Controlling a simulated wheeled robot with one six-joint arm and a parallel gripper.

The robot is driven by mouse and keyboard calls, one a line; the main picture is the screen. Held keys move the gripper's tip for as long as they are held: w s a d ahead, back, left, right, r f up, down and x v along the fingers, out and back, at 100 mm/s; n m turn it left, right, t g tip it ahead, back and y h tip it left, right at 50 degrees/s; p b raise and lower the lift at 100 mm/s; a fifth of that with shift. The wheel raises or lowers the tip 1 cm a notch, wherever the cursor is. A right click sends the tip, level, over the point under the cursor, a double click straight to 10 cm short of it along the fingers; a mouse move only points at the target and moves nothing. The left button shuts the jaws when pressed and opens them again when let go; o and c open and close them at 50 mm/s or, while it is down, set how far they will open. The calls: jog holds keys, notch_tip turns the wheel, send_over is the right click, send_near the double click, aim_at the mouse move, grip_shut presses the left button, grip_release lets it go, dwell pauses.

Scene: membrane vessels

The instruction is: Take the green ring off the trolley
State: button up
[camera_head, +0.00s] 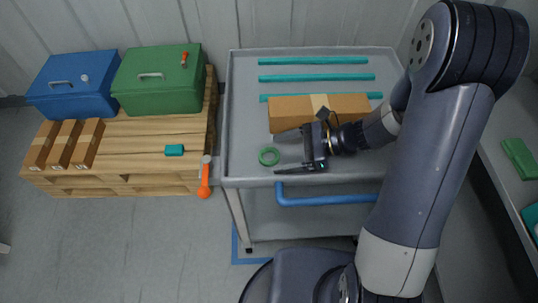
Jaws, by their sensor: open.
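A cardboard box (290,108) lies behind my gripper, with teal rods (316,77) further back. A blue handle (325,201) runs along the trolley's front. A pallet (130,140) with a green case (158,82) and a blue case (72,86) stands left.

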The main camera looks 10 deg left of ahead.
jog(key=shift+x, duration=1)
jog(key=shift+r, duration=0.1)
jog(key=c, duration=1.1)
